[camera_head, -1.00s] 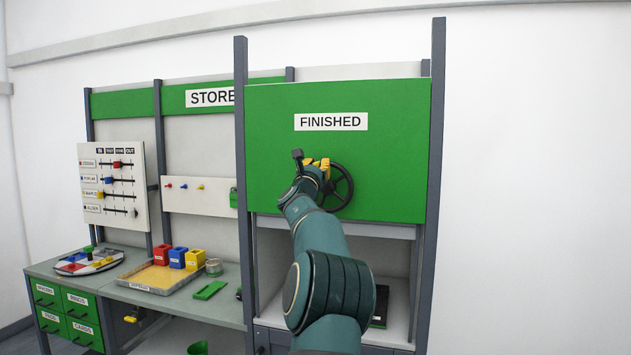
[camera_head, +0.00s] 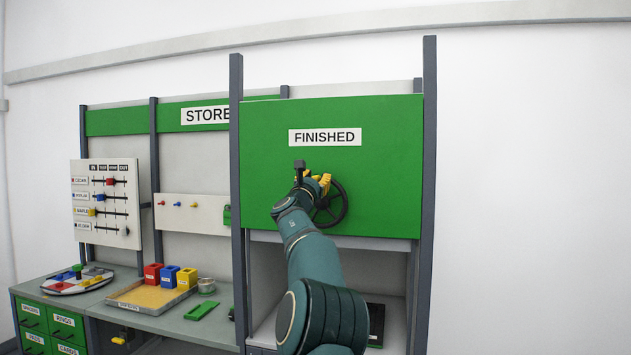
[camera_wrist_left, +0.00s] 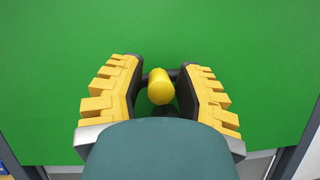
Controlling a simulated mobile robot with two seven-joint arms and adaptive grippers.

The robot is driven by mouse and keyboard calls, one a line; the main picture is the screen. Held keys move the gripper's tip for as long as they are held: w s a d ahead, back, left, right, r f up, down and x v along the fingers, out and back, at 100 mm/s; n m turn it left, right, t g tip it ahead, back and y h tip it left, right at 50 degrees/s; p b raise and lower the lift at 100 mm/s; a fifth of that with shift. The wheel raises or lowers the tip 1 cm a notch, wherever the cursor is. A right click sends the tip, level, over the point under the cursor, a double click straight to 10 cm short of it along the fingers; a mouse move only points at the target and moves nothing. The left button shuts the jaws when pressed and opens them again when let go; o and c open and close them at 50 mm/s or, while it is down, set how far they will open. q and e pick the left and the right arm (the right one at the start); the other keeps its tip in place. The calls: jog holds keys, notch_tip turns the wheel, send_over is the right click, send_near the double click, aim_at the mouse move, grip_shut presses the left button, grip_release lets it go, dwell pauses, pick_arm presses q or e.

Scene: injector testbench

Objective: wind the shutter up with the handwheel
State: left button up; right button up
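The black handwheel (camera_head: 341,204) is mounted on the front of the green panel labelled FINISHED (camera_head: 265,150). My left gripper (camera_head: 323,183) is at the wheel's upper left rim in the head view and hides part of it. In the left wrist view, its two yellow-backed fingers stand apart on either side of the wheel's yellow knob (camera_wrist_left: 160,88). A narrow gap shows between the knob and each finger. A grey strip (camera_head: 385,243) runs under the panel, above an open bay; I cannot tell whether it is the shutter's edge. My right gripper is not in view.
Grey posts (camera_head: 429,150) flank the panel. My left arm crosses in front of the bay, where a dark object (camera_head: 376,322) lies. At left, a bench holds a tray (camera_head: 125,304), coloured boxes and a green piece (camera_head: 202,310). The space right of the posts is bare wall.

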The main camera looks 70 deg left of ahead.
pick_arm(q)
jog(key=shift+o, duration=0.8)
jog(key=v, duration=1.2)
jog(key=shift+a, duration=0.1)
